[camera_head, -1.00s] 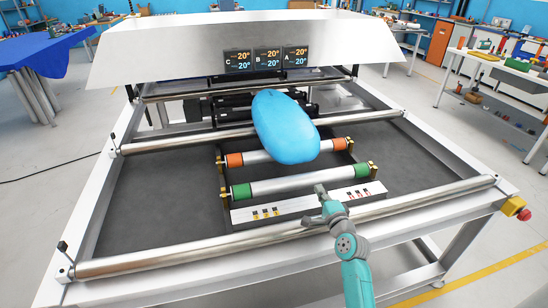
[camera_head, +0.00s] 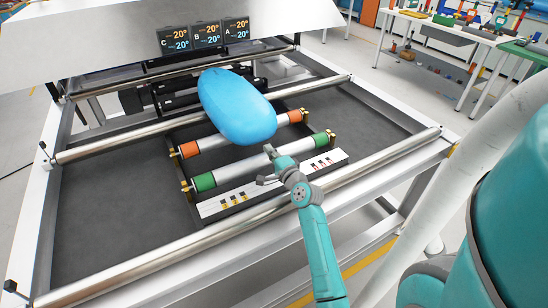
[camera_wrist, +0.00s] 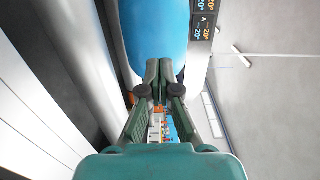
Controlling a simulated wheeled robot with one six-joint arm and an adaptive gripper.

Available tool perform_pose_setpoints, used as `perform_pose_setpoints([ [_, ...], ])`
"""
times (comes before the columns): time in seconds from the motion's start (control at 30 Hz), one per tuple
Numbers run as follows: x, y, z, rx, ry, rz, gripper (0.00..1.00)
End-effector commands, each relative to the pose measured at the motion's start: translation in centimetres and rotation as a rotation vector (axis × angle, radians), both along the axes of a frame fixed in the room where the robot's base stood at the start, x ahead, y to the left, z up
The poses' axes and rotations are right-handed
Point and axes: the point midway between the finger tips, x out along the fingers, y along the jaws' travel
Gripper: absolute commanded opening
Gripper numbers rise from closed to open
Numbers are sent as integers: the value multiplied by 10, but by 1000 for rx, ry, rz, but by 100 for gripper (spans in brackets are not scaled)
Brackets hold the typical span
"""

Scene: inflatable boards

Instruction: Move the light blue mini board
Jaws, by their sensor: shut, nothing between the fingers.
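The light blue mini board (camera_head: 238,106) is a rounded oval. In the head view it lies slantwise over the machine's bed, its near end over the orange-ended roller. What bears it underneath is hidden. In the wrist view its smooth blue surface (camera_wrist: 155,28) fills the top middle, just beyond my fingertips. My gripper (camera_wrist: 158,68) is shut and empty, with its fingers together and pointing at the board. I cannot tell whether the tips touch it. In the head view my arm reaches in from the front, its end below and right of the board.
The orange-ended roller (camera_head: 205,146) and green-ended roller (camera_head: 235,173) lie across the bed, with a white control strip (camera_head: 275,187) in front. Long metal bars (camera_head: 150,266) span the frame. A hood with displays (camera_head: 206,37) stands behind. The dark bed (camera_head: 110,200) is clear at left.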

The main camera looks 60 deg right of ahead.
Motion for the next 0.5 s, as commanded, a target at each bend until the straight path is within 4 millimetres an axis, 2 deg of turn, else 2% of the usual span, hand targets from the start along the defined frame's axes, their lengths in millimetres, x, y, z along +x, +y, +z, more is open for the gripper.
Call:
perform_pose_setpoints([
  [0.1, 20, -12, 1, -1, -2, 1, 0],
  [0.3, 46, -27, 1, -1, 0, 1, 0],
  [0.5, 60, -36, 0, 0, 0, 0, 0],
])
